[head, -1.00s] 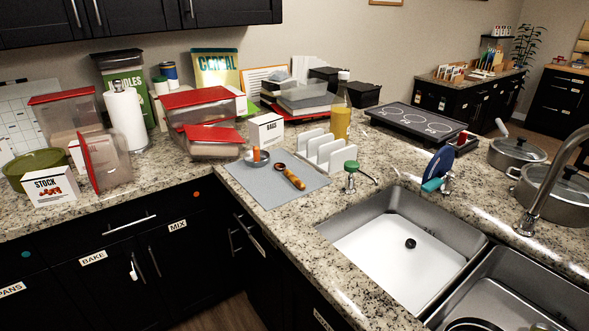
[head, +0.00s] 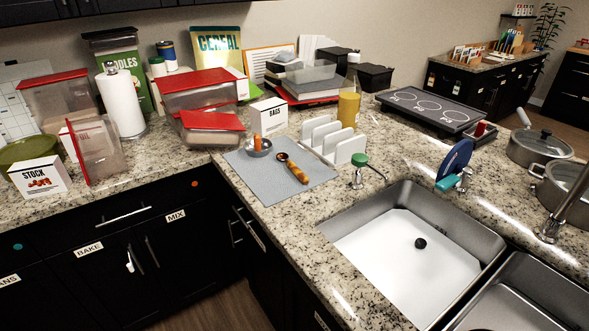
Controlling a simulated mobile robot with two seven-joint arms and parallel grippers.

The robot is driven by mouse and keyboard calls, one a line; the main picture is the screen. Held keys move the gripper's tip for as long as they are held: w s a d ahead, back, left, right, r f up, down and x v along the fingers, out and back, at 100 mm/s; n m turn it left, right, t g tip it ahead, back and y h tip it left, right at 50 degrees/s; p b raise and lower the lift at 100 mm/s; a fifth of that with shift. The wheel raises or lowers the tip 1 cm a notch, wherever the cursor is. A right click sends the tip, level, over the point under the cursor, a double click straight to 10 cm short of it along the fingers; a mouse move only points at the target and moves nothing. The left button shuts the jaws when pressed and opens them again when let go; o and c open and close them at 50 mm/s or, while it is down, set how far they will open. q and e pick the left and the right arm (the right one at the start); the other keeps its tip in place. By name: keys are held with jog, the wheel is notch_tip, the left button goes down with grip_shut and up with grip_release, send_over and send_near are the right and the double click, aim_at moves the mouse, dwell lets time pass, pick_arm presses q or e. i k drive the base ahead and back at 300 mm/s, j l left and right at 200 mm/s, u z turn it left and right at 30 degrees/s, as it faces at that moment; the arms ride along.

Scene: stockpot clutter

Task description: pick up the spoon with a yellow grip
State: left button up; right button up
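A spoon with a yellow-orange grip (head: 297,173) lies on a grey mat (head: 259,187) on the counter, left of the sink. Its small dark bowl end points to the upper left, and its grip points to the lower right. A small grey bowl (head: 260,153) with an orange item in it stands on the mat just behind the spoon. Neither of my grippers shows in the head view.
A white rack (head: 331,141) stands right behind the mat. A green-topped dispenser (head: 359,172) stands at the sink's (head: 411,255) back left corner. A box of bags (head: 268,117) and red-lidded containers (head: 212,128) stand behind. The mat's front part is clear.

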aim_at(282, 157)
jog(key=k+j, duration=0.15)
jog(key=k, duration=0.35)
jog(key=z, duration=0.75)
jog(key=j+z, duration=0.75)
jog(key=z, duration=0.2)
jog(key=j+z, duration=0.25)
jog(key=j, duration=0.2)
jog(key=k+j+z, duration=0.25)
jog(key=j, duration=0.15)
jog(key=k+j, duration=0.1)
jog(key=j, duration=0.3)
jog(key=k+j, duration=0.15)
jog(key=j, duration=0.2)
jog(key=k+j+z, duration=0.1)
jog(key=j, duration=0.3)
jog(key=k+j, duration=0.15)
jog(key=j, duration=0.25)
